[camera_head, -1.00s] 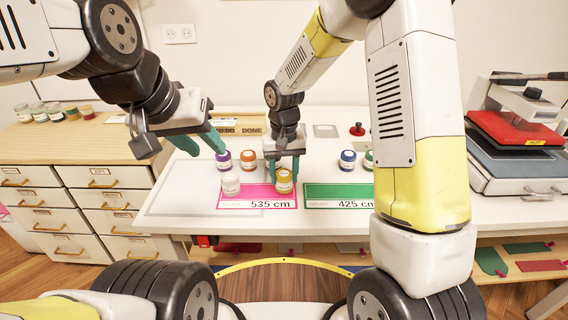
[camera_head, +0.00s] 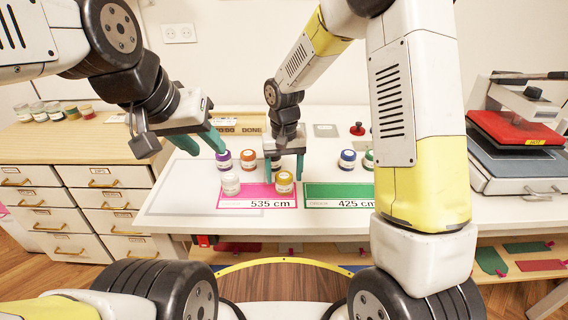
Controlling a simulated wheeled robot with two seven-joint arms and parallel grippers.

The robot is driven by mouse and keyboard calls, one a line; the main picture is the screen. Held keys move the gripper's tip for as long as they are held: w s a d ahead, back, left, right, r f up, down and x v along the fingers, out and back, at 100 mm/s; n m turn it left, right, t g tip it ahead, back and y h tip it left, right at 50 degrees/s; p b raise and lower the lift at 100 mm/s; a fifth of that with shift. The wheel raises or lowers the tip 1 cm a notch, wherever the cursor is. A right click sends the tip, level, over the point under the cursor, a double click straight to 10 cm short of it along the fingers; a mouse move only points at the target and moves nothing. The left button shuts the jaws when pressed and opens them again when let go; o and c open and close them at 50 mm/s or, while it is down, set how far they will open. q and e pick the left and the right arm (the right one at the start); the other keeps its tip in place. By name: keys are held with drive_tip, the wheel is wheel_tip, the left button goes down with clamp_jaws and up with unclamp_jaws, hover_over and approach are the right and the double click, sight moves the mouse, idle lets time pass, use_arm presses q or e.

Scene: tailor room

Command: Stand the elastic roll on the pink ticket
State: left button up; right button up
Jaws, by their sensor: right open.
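The pink ticket (camera_head: 257,203), marked 535 cm, lies flat on the white table. A gold-yellow roll (camera_head: 284,184) with a pale label stands upright on its right part. I cannot tell by label which is the elastic roll. My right gripper (camera_head: 284,178) is open, its teal fingers apart on either side of the gold-yellow roll. My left gripper (camera_head: 204,146) is open and empty, above the table's left back part.
Purple (camera_head: 223,160) and orange (camera_head: 248,159) rolls stand behind the pink ticket. A green ticket (camera_head: 335,191) lies to its right, with a blue roll (camera_head: 347,160) behind it. A heat press (camera_head: 515,150) stands at the right. The table's left front is clear.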

sight(284, 175)
wheel_tip(284, 175, up, 11)
drive_tip(key=s+d+r+t+y, duration=0.1)
drive_tip(key=s+d+r+t, duration=0.1)
drive_tip(key=s+d+r, duration=0.55)
drive_tip(key=s+d+r+t, duration=0.2)
drive_tip(key=s+d, duration=0.1)
drive_tip(key=s, duration=0.3)
drive_tip(key=s+d+r+m+t+y, duration=0.1)
drive_tip(key=s+d+r+t, duration=0.1)
drive_tip(key=s, duration=0.4)
drive_tip(key=shift+d, duration=0.85)
